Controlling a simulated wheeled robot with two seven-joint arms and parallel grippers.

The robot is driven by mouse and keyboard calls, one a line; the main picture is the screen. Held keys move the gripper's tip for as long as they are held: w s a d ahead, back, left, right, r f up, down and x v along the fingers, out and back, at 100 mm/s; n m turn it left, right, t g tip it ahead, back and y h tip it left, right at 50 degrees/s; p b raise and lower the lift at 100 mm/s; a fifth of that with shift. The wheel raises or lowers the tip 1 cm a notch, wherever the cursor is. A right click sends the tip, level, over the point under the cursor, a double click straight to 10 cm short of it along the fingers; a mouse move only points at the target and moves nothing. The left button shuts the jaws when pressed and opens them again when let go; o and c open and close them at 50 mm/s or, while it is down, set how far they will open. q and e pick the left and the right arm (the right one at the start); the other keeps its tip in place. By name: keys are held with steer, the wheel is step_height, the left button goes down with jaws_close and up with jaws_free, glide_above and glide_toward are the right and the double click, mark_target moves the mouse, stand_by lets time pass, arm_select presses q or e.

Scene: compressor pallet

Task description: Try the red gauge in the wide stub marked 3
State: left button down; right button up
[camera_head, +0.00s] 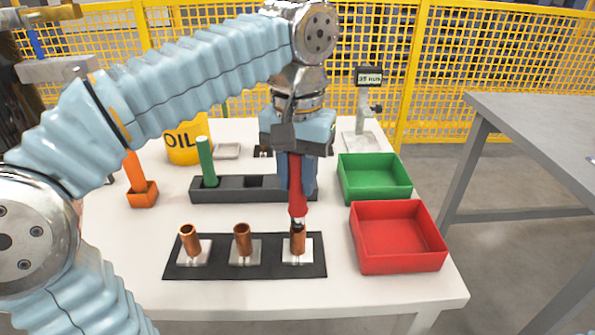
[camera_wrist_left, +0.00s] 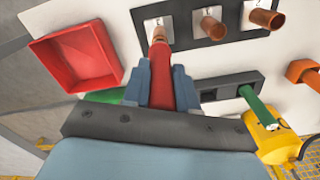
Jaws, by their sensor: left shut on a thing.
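My left gripper (camera_head: 298,170) is shut on the red gauge (camera_head: 297,198) and points it down, tip first. The gauge's thin tip is at the mouth of the right-hand copper stub (camera_head: 298,242); I cannot tell whether it has entered. In the left wrist view the red gauge (camera_wrist_left: 160,80) lies between the fingers (camera_wrist_left: 161,85) and lines up with that same stub (camera_wrist_left: 157,33). Two more copper stubs, middle (camera_head: 242,244) and left (camera_head: 190,240), stand open on the black plate (camera_head: 218,270). I cannot read the stub markings. My right gripper is not in view.
Behind the plate is a dark rack (camera_head: 232,194) with a green gauge (camera_head: 206,160). An orange gauge (camera_head: 135,172) stands in an orange block (camera_head: 143,195). Red (camera_head: 398,264) and green (camera_head: 376,193) trays stand right. An oil can (camera_head: 182,152) and a display stand (camera_head: 367,105) are behind.

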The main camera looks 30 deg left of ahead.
arm_select(q)
steer(key=shift+f+b, duration=0.45)
steer(key=shift+f, duration=0.1)
stand_by(1.9)
steer(key=shift+r, duration=0.1)
steer(key=shift+r+p, duration=0.55)
steer(key=shift+r, duration=0.9)
steer(key=shift+f, duration=0.15)
steer(key=shift+f+b, duration=0.75)
steer(key=shift+f, duration=0.1)
steer(key=shift+p, duration=0.65)
